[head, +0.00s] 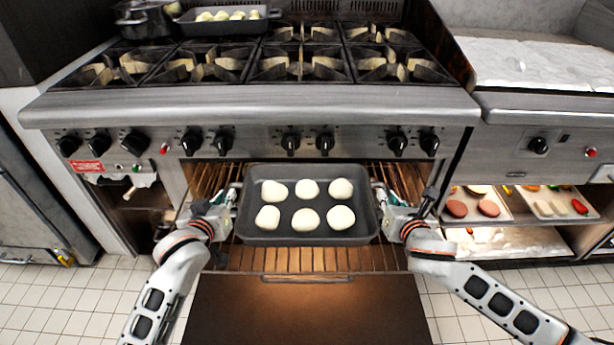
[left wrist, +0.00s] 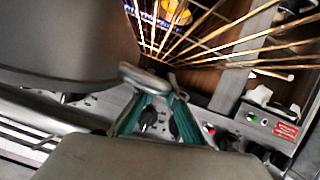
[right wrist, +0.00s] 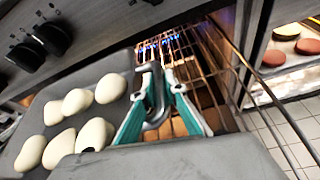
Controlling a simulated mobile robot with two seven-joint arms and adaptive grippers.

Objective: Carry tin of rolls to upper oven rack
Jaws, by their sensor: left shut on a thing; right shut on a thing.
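The dark grey tin (head: 288,204) holds several pale round rolls (head: 341,189) and looks level in the head view. It is in front of the open oven, above a wire rack (head: 385,260). My left gripper (head: 234,197) is shut on the tin's left end; in the left wrist view its fingers (left wrist: 150,90) close on the handle. My right gripper (head: 383,197) is shut on the right end; the right wrist view shows its fingers (right wrist: 158,95) around that handle. The tin hides the oven's middle. I cannot tell whether it touches the rack.
The oven door (head: 300,310) hangs open below. The control panel with knobs (head: 291,141) runs just behind the tin. Another dark pan (head: 228,27) of pale pieces and a pot (head: 146,18) stand on the stove top. Shelves with food trays (head: 515,212) are at the right.

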